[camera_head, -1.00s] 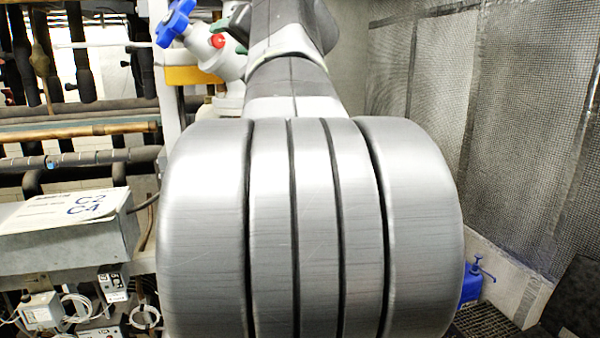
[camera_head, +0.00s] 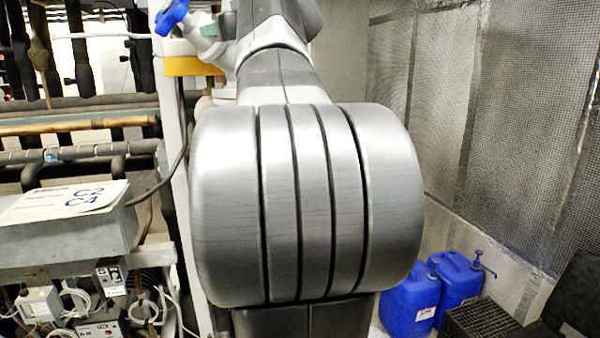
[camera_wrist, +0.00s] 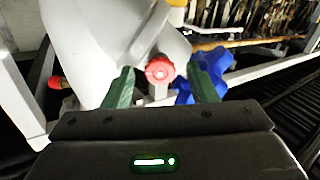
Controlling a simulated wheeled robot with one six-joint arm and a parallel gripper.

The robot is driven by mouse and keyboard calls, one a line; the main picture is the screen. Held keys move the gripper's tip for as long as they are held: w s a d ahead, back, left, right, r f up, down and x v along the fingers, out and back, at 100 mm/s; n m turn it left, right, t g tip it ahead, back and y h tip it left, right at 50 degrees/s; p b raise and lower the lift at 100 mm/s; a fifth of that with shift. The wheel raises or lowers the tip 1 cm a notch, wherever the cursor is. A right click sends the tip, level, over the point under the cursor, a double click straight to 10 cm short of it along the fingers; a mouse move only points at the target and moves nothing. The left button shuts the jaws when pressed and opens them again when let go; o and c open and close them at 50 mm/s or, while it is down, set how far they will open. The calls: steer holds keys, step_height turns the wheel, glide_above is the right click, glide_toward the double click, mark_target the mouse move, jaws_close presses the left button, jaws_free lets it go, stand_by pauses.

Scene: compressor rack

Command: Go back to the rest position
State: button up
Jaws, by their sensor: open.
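My gripper (camera_wrist: 163,85) shows in the wrist view with its two green fingers apart and nothing between them. Beyond the fingers is a red round knob (camera_wrist: 160,69) on a pale grey body (camera_wrist: 90,40). A blue handwheel (camera_wrist: 185,92) shows partly behind the right finger. I cannot tell how far the fingertips are from the knob. In the head view my arm fills the middle and hides the gripper. The blue handwheel (camera_head: 171,16) shows there at the top left of my arm.
A grey box labelled C2 C4 (camera_head: 75,225) and pipes (camera_head: 80,125) are at the left. Blue canisters (camera_head: 410,305) and a black crate (camera_head: 478,322) stand low at the right. A mesh-covered wall (camera_head: 480,110) closes the right side.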

steer(key=n, duration=0.8)
steer(key=shift+b, duration=0.3)
stand_by(0.3)
